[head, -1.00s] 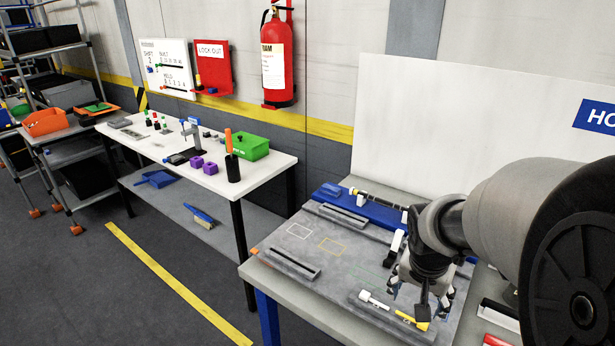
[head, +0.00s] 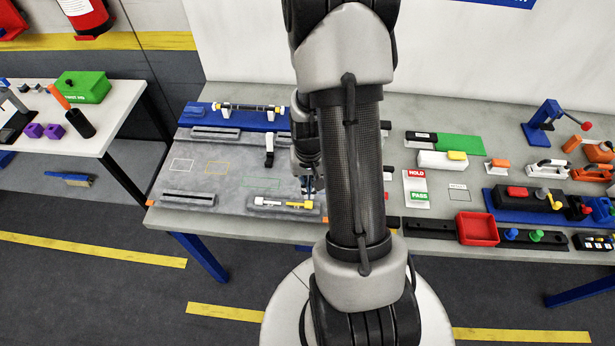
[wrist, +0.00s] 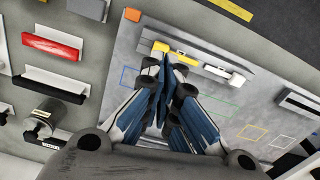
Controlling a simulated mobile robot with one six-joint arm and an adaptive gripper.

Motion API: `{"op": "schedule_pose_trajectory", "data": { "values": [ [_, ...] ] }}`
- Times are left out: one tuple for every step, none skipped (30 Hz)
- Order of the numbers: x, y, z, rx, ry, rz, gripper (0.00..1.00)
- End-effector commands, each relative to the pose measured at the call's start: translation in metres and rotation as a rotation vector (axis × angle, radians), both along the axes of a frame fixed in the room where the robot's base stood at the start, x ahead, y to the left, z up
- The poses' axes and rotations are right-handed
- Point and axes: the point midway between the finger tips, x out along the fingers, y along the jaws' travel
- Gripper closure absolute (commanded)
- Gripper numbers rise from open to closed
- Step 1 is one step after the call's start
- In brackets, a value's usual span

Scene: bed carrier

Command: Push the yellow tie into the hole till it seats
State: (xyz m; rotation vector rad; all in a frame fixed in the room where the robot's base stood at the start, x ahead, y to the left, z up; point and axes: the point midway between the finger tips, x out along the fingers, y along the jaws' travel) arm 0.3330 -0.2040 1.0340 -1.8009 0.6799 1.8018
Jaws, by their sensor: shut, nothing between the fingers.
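The yellow tie (head: 297,204) lies along the grey holder (head: 255,207) at the front of the grey mat, beside a white piece (head: 268,202). In the wrist view the yellow tie (wrist: 160,47) shows just beyond my fingertips, with the white piece (wrist: 216,72) farther along. My gripper (wrist: 168,66) is shut and empty, with its fingertips close to the yellow end; I cannot tell whether they touch it. In the head view my gripper (head: 309,189) is partly hidden by my arm. The hole cannot be made out.
A blue fixture (head: 195,119) with a rod (head: 245,107) lies at the back of the mat. A black and white upright part (head: 269,150) stands behind the holder. A red tray (head: 477,229) and tools occupy the right side. The mat's left middle is clear.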

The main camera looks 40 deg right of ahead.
Motion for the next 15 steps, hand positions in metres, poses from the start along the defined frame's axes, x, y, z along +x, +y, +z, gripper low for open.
{"op": "schedule_pose_trajectory", "data": {
  "values": [
    [0.000, 0.000, -0.004, 0.001, 0.001, 0.000, 1.00],
    [0.000, 0.000, -0.006, 0.001, 0.001, 0.000, 1.00],
    [0.000, 0.000, -0.009, 0.001, 0.001, 0.000, 1.00],
    [0.000, 0.000, -0.012, 0.001, 0.001, 0.000, 1.00],
    [0.000, 0.000, -0.015, 0.001, 0.001, 0.000, 1.00],
    [0.000, 0.000, -0.019, 0.001, 0.001, 0.000, 1.00],
    [0.000, 0.000, -0.022, 0.001, 0.001, 0.000, 1.00],
    [0.000, 0.000, -0.026, 0.001, 0.001, 0.000, 1.00],
    [0.000, 0.000, -0.031, 0.001, 0.002, 0.000, 1.00],
    [0.000, 0.000, -0.035, 0.001, 0.002, 0.000, 1.00],
    [0.000, 0.000, -0.039, 0.001, 0.002, 0.000, 1.00],
    [0.000, 0.000, -0.044, 0.001, 0.002, 0.000, 1.00],
    [0.000, 0.000, -0.047, 0.001, 0.001, 0.000, 1.00],
    [0.000, 0.000, -0.050, 0.001, 0.001, 0.000, 1.00],
    [0.000, 0.000, -0.054, 0.000, 0.000, 0.000, 1.00]
  ]
}}
